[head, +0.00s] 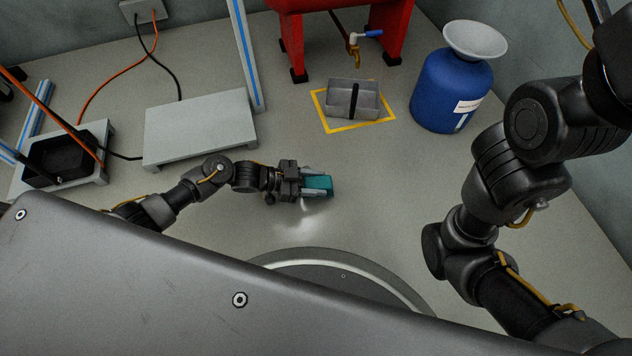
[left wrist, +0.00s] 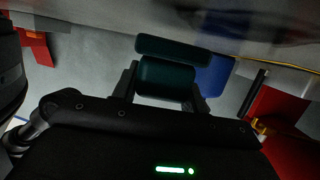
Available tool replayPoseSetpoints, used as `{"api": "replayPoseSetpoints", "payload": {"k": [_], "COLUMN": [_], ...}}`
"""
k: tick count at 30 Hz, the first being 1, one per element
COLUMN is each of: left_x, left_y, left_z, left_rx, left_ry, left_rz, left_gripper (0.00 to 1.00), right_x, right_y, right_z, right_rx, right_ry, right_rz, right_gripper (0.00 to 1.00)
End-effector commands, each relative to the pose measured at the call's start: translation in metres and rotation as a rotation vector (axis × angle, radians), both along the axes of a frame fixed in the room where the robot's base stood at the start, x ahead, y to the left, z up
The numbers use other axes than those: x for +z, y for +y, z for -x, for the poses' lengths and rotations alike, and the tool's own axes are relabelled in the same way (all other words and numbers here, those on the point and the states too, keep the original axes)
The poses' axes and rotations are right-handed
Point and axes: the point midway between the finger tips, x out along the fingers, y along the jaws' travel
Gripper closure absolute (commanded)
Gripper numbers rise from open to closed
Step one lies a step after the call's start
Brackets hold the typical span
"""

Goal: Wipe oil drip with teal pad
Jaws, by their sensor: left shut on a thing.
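The teal pad (head: 322,183) is between the fingers of my left gripper (head: 312,185), low over the grey floor in the middle of the head view. In the left wrist view, the left gripper (left wrist: 163,92) is shut on the pad's dark teal block (left wrist: 165,75). A wider teal slab (left wrist: 172,47) lies beyond the block, close to the floor surface. I cannot tell whether it touches. A pale shiny patch (head: 308,226) shows on the floor just below the gripper; I cannot tell whether it is oil or glare. My right gripper is outside both views.
A blue drum with funnel (head: 450,90) stands right. A low grey platform (head: 200,130) and black tray (head: 62,160) are left.

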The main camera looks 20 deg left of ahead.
Motion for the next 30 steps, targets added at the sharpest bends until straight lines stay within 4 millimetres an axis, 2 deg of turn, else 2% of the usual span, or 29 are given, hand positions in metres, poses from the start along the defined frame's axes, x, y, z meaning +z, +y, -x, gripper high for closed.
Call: {"api": "replayPoseSetpoints", "payload": {"k": [14, 25, 30], "left_x": [-0.002, -0.002, 0.0], "left_y": [0.001, 0.017, 0.02], "left_z": [-0.002, -0.028, -0.032], "left_rx": [0.0, 0.001, 0.0], "left_ry": [-0.001, -0.001, 0.0], "left_rz": [0.0, 0.0, 0.0], "left_gripper": [0.79, 0.79, 0.79], "right_x": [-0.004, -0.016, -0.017], "right_y": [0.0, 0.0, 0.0], "right_z": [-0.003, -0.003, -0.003], "right_rx": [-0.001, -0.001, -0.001], "right_ry": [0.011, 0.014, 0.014], "right_rz": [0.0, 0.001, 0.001], "right_gripper": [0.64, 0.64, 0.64]}}
